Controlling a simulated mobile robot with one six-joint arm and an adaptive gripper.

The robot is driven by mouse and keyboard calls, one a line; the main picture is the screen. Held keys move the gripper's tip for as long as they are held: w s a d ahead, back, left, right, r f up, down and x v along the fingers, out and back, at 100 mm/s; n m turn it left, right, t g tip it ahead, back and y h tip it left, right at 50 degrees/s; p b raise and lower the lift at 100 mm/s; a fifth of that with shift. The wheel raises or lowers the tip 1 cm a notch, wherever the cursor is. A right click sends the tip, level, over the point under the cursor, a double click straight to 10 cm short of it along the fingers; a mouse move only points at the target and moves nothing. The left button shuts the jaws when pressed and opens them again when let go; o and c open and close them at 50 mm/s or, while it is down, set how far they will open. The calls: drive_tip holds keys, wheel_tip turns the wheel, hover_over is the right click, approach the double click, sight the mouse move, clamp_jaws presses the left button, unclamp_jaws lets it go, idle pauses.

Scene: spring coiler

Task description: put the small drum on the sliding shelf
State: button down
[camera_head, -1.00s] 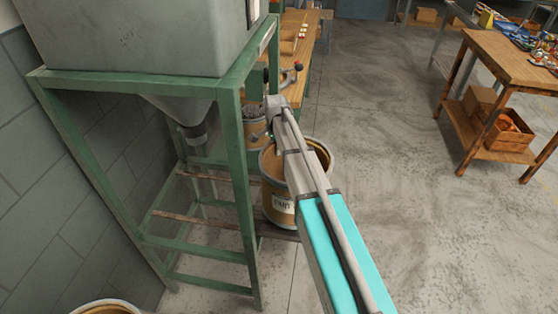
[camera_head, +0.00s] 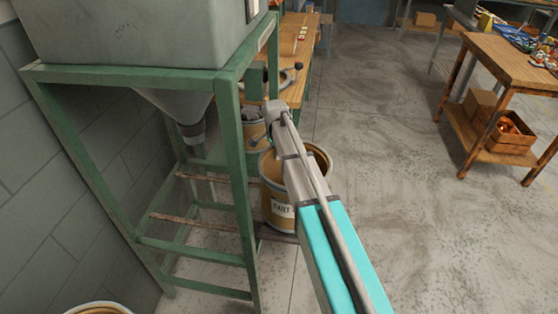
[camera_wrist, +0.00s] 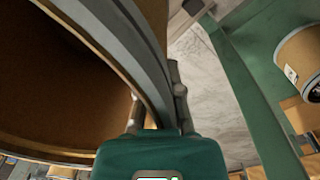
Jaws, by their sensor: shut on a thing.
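A tan drum (camera_head: 280,197) with a grey rim and a white label reading "PART" stands upright at the green frame's right side in the head view. In the wrist view, its curved wall and rim (camera_wrist: 120,45) fill the left side. My gripper (camera_wrist: 160,102) is shut on this rim, one finger on each side of it. In the head view, my arm covers part of the drum and the fingers are hidden. A dark flat strip (camera_head: 277,236), possibly the sliding shelf, shows below the drum by the frame's lower rails. I cannot tell whether the drum touches it.
The green frame (camera_head: 242,170) carries a grey hopper (camera_head: 135,30) and its post is close to the drum. A second drum (camera_head: 252,127) stands behind. Another drum's rim (camera_head: 98,308) shows bottom left. A wooden bench (camera_head: 515,62) stands right; the floor between is clear.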

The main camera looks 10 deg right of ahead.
drive_tip(key=shift+f+b, duration=0.35)
drive_tip(key=shift+f, duration=0.25)
drive_tip(key=c, duration=0.8)
unclamp_jaws()
wheel_tip(320, 180, up, 12)
drive_tip(key=p, duration=1.2)
drive_tip(key=shift+w, duration=0.15)
drive_tip(key=shift+a, duration=0.1)
